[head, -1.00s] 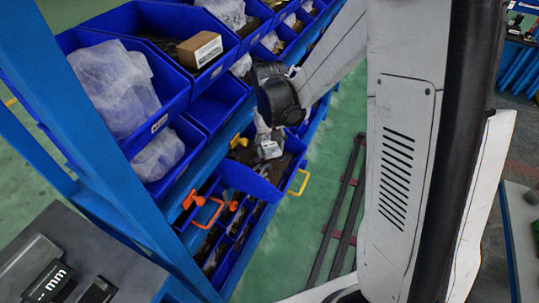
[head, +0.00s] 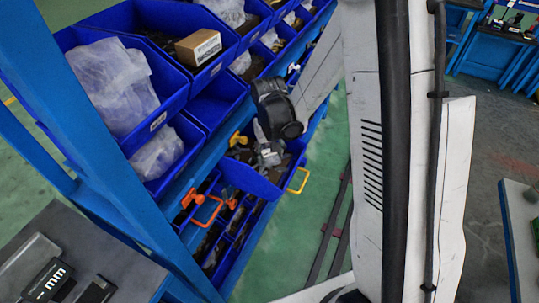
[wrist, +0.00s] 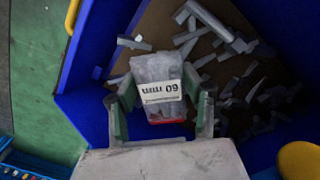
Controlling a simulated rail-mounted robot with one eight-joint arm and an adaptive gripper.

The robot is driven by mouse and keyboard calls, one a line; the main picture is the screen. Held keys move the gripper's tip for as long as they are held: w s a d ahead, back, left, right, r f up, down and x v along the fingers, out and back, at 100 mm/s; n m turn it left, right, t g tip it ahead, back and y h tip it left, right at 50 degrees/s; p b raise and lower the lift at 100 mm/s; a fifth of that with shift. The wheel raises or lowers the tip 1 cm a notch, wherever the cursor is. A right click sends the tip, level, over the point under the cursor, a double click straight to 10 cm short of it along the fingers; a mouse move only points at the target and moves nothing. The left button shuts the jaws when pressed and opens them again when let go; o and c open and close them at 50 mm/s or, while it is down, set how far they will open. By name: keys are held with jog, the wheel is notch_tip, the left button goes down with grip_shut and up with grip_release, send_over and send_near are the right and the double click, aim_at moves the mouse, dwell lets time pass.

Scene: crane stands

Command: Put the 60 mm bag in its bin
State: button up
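The 60 mm bag (wrist: 158,70) is a clear bag with a white label reading "60 mm" upside down in the wrist view and a red strip at its near end. My gripper (wrist: 160,95) has its two green-padded fingers on either side of the bag, which sticks out past the fingertips. The fingers appear closed on it. Below lies a blue bin (wrist: 88,65) with loose grey parts on a brown floor. In the head view, my gripper (head: 268,154) is low over a lower-row blue bin (head: 248,180); the bag cannot be made out clearly there.
Upper blue bins hold clear bags (head: 112,80) and a cardboard box (head: 198,47). A yellow handle (head: 299,180) and an orange handle (head: 207,212) stick out from the lower row. A blue rack post (head: 100,150) stands at left. Green floor is open at right.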

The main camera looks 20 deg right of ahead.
aim_at(269, 154)
jog(key=o, duration=0.4)
notch_tip(269, 154, up, 13)
jog(key=shift+s+d+r+t, duration=0.1)
jog(key=shift+s+r+t, duration=1.45)
jog(key=shift+s, duration=1.45)
jog(key=shift+s+d+r+t, duration=0.1)
jog(key=shift+s+r+t, duration=0.8)
jog(key=shift+s+r, duration=1.75)
jog(key=shift+s+d+r+t, duration=0.1)
jog(key=shift+s+r+t, duration=1.25)
jog(key=shift+s, duration=2.05)
